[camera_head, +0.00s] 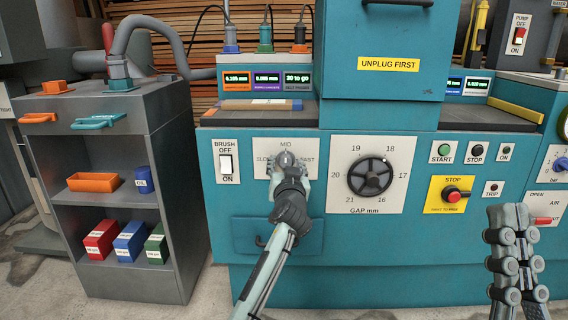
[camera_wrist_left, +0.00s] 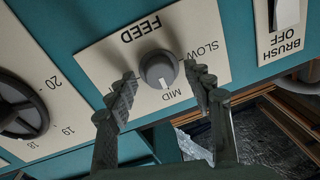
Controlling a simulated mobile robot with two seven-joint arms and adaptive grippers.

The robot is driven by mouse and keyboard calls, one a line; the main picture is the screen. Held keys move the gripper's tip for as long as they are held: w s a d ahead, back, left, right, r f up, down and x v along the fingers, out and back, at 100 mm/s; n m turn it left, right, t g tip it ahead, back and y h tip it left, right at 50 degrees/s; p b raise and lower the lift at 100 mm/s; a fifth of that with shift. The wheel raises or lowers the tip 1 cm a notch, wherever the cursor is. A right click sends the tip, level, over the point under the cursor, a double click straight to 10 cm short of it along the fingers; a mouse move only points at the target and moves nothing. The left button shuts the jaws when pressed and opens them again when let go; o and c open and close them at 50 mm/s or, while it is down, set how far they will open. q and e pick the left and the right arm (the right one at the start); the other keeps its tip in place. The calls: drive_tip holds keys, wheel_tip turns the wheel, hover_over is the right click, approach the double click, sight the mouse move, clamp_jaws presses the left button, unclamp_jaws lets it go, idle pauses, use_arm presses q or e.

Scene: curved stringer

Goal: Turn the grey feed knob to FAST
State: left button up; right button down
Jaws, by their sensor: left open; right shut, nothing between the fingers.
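The grey feed knob (camera_wrist_left: 158,69) sits on a cream plate (camera_wrist_left: 90,60) on the teal machine front. In the left wrist view its white mark points at MID. In the head view the plate (camera_head: 311,194) shows with SLOW to the left, MID on top and the right label partly hidden. My left gripper (camera_head: 286,166) is in front of the knob and mostly covers it. In the left wrist view my left gripper (camera_wrist_left: 164,92) is open, one finger to each side of the knob, with gaps visible. My right gripper (camera_head: 513,228) is shut and empty at the lower right.
A brush rocker switch (camera_head: 226,164) is left of the plate and a black gap handwheel (camera_head: 370,176) right of it. A red stop button (camera_head: 452,194) is farther right. A teal drawer front (camera_head: 250,236) lies below. A grey shelf cabinet (camera_head: 150,204) stands left.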

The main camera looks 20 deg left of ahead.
use_arm(q)
drive_tip(key=shift+c, duration=0.4)
drive_tip(key=c, duration=1.1)
drive_tip(key=shift+r, duration=0.1)
